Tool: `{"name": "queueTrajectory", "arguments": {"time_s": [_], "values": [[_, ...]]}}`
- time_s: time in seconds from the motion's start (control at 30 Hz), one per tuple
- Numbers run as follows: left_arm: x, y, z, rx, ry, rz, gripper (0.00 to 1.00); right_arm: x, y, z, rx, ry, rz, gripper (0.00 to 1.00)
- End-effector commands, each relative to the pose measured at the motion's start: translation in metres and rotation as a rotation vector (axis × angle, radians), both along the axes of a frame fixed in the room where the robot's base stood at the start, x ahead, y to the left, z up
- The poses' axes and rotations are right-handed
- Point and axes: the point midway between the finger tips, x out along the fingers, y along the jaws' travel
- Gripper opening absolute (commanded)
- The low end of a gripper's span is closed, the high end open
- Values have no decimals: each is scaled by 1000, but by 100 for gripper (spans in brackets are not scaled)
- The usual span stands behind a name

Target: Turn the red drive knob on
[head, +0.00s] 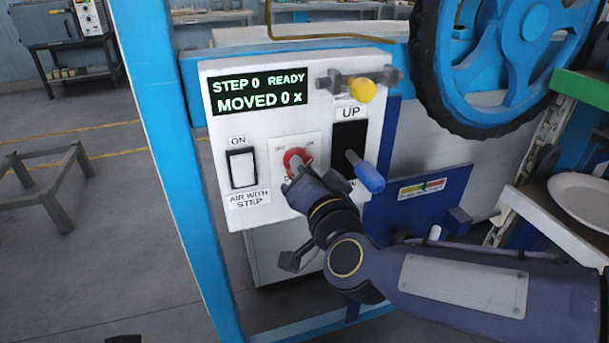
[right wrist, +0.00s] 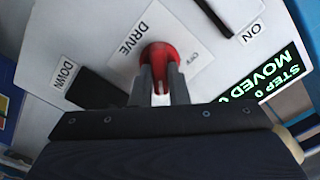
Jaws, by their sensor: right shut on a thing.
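The red drive knob (head: 296,158) sits on a white plate on the control panel (head: 218,112). My right gripper (head: 292,176) is at the knob, and its arm comes in from the lower right. In the right wrist view the red knob (right wrist: 160,57) is between the fingers of my right gripper (right wrist: 159,85), which are shut on it. The label "DRIVE" and a small "OFF" show beside the knob there. The gripper hides part of the knob in the head view. The display (head: 255,92) reads "STEP 0 READY" and "MOVED 0 x". My left gripper is not in view.
A white rocker switch (head: 243,168) is left of the knob. A blue-handled lever (head: 366,174) sticks out close on the right. A yellow knob (head: 362,90) is above it. A large blue wheel (head: 515,45) and a white plate (head: 582,196) are farther right.

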Motion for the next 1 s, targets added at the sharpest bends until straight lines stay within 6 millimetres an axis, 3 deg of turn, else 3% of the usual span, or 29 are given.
{"name": "queueTrajectory", "arguments": {"time_s": [0.6,0.63,0.8,1.0], "values": [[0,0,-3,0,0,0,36,0,0,-1,41,16,1,0],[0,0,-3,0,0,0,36,0,0,-1,41,16,1,16],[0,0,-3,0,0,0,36,0,0,0,41,14,1,36],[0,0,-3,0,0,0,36,0,0,0,40,14,1,36]]}}
